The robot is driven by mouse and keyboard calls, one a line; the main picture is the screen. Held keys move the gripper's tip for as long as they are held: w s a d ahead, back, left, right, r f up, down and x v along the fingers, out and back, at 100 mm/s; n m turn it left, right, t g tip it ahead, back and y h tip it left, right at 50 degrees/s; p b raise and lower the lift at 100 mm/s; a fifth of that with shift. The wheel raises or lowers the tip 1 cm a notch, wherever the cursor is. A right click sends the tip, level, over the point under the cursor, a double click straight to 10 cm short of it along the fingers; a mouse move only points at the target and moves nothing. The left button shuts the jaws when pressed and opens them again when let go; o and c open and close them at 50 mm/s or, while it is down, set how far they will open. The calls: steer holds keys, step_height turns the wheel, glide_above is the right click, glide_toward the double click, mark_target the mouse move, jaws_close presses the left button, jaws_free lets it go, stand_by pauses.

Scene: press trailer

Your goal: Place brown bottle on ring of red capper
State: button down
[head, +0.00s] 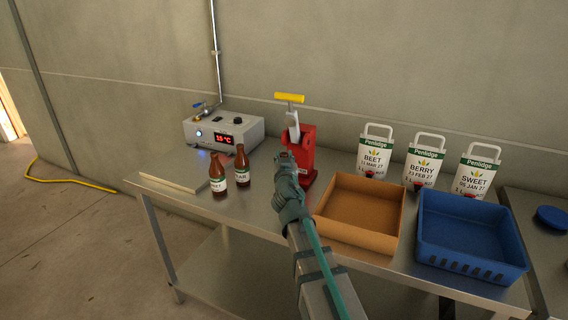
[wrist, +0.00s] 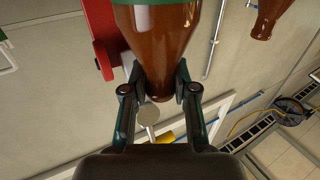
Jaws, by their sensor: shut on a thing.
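My gripper (head: 286,160) is in front of the red capper (head: 307,158) in the head view. In the wrist view, my gripper (wrist: 160,92) is shut on the narrow neck of a brown bottle (wrist: 157,38), whose green label edge shows at the top. The arm and gripper hide this bottle in the head view. The red capper (wrist: 97,40) shows beside the bottle in the wrist view. Its yellow handle (head: 289,98) is raised in the head view. The capper's ring is hidden, so I cannot tell whether the bottle touches it.
Two other brown bottles (head: 217,172) (head: 241,165) stand on the steel table (head: 262,205) to the left. A grey control box (head: 224,130) is behind them. A brown tray (head: 362,205), blue crate (head: 470,238) and several white pouches (head: 424,160) are at the right.

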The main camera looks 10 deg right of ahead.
steer(key=shift+f, duration=0.7)
steer(key=shift+f+b, duration=0.15)
steer(key=shift+b, duration=0.2)
steer(key=c, duration=0.9)
jaws_free()
